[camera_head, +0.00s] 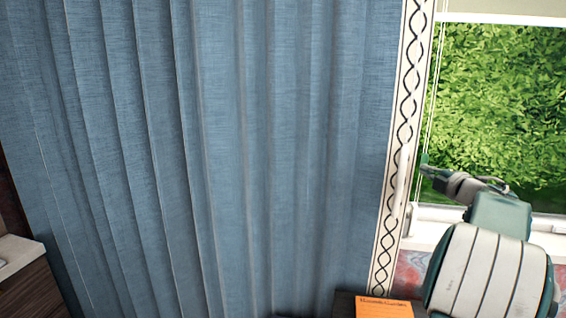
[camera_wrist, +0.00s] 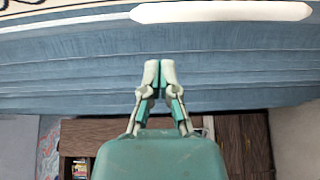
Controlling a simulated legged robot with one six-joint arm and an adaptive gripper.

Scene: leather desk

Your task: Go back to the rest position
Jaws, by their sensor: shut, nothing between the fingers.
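My gripper shows in the wrist view (camera_wrist: 160,66), with its pale fingertips together and nothing between them. A blue curtain (camera_wrist: 80,75) fills the view behind the fingertips; I cannot tell how far off it is. In the head view my arm rises at the lower right, in front of the window. The small end of my gripper (camera_head: 424,165) points left there, beside the curtain's patterned border. Its fingers are too small to make out in that view.
The blue curtain (camera_head: 270,150) hangs across most of the head view. A window (camera_head: 500,100) with green leaves outside is at the right. An orange printed item (camera_head: 384,308) lies at the bottom edge. A wooden cabinet (camera_head: 30,290) stands at the lower left.

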